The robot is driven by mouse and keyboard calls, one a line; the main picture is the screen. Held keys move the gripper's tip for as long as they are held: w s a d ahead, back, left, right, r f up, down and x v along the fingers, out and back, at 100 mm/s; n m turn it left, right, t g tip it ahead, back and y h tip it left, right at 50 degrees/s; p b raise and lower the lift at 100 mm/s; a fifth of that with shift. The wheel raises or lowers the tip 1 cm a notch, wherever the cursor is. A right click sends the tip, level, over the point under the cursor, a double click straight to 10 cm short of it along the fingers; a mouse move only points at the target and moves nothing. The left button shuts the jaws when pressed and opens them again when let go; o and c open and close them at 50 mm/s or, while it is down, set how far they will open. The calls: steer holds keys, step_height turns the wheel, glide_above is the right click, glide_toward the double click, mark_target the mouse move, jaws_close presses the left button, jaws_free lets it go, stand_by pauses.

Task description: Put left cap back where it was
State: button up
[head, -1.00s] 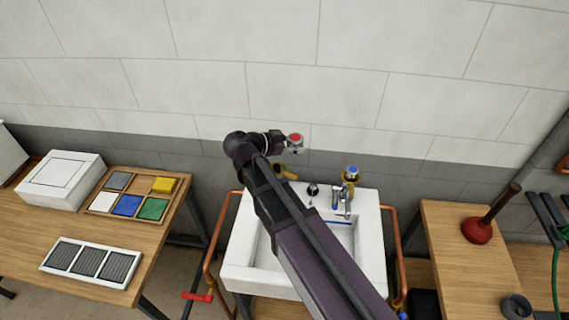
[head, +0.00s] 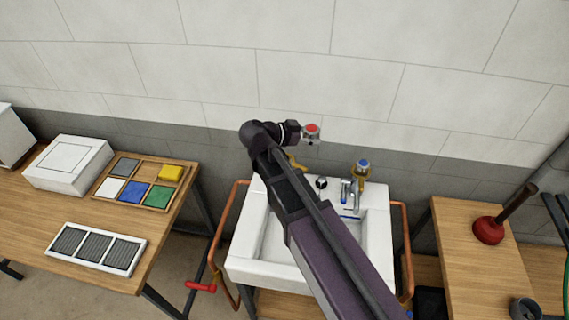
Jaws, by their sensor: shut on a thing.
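The left cap (head: 311,127), with a red top and a metal rim, is held up in the air in front of the wall. My gripper (head: 310,137) is shut on it, above and behind the sink (head: 240,265). Below it, the brass left tap body (head: 297,163) shows partly behind my arm, with no cap visible on it. The right tap (head: 361,170) has a blue-topped cap on it. My arm hides the middle of the sink.
A dark round part (head: 321,183) and the spout (head: 354,200) sit on the sink's back ledge. Copper pipes (head: 406,250) flank the sink.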

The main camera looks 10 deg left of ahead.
steer(key=s+f+b, duration=0.2)
steer(key=f+b, duration=0.4)
steer(key=s+f+n+t+y+b, duration=0.1)
steer(key=s+f+b, duration=0.1)
steer(key=f+b, duration=0.4)
steer(key=shift+s+f+n, duration=0.3)
steer(key=shift+f, duration=0.2)
steer(key=shift+a, duration=0.15)
steer(key=w+a, duration=0.2)
steer(key=w, duration=0.2)
steer(key=w+a+f+b, duration=0.1)
steer(key=w+a, duration=0.2)
steer(key=w, duration=0.1)
steer(key=w+a, duration=0.3)
steer(key=w, duration=0.1)
steer(key=shift+a+f, duration=0.2)
steer(key=shift+a, duration=0.05)
steer(key=shift+w+a+b, duration=0.3)
steer(key=shift+w, duration=0.15)
steer(key=shift+w+a+f, duration=0.1)
steer(key=shift+w+f, duration=0.1)
steer(key=shift+f, duration=0.1)
steer(key=shift+s+f+b, duration=0.1)
steer(key=shift+f+b, duration=1.4)
steer(key=shift+b, duration=0.25)
steer(key=shift+f+b, duration=0.6)
steer(key=shift+f, duration=0.05)
